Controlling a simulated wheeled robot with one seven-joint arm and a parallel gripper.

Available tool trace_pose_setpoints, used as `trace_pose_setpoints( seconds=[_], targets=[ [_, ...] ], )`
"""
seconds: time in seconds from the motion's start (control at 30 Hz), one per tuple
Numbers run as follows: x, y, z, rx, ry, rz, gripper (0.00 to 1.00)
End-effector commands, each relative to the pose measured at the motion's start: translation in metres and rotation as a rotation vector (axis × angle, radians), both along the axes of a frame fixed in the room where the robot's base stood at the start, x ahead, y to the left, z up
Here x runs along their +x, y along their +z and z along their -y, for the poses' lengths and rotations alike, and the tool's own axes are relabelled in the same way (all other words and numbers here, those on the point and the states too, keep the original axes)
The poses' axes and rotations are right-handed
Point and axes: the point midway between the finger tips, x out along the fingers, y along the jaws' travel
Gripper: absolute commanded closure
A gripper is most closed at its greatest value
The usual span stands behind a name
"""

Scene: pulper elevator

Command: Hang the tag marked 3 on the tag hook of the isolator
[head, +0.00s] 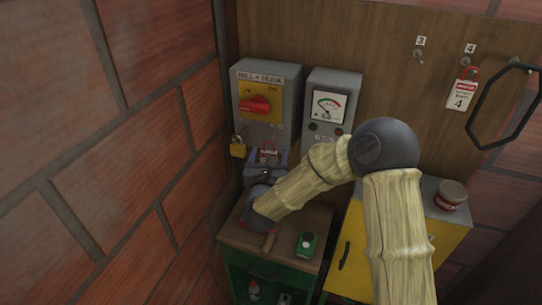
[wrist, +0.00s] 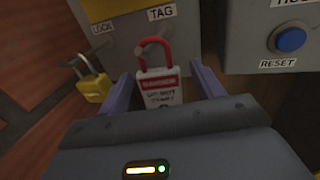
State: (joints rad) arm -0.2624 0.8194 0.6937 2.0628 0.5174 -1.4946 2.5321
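The isolator (head: 267,95) is a grey box labelled MILL + HUSK with a red handle on a yellow plate. A white tag with a red DANGER band and red shackle (wrist: 158,88) is upright just below the isolator's TAG label; it also shows in the head view (head: 268,153). Its lower part and any number are hidden behind my gripper. The board's hook 3 (head: 418,56) is empty.
A yellow padlock (wrist: 93,86) hangs left of the tag by the LOCK label. A meter box (head: 331,105) with a blue RESET button (wrist: 290,39) stands close right. Tag 4 (head: 460,96) hangs on the board. A bench (head: 233,236) below holds a green item (head: 307,243).

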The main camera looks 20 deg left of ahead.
Motion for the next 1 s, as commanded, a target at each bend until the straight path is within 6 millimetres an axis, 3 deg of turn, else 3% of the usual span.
trace_pose_setpoints(
  seconds=[0.37, 0.57, 1.0],
  targets=[
    [-0.009, -0.002, 0.003, 0.000, -0.001, 0.001, 0.33],
    [-0.041, -0.004, 0.009, 0.001, 0.000, 0.000, 0.33],
    [-0.130, -0.004, 0.022, 0.000, 0.007, 0.000, 0.33]
  ],
)
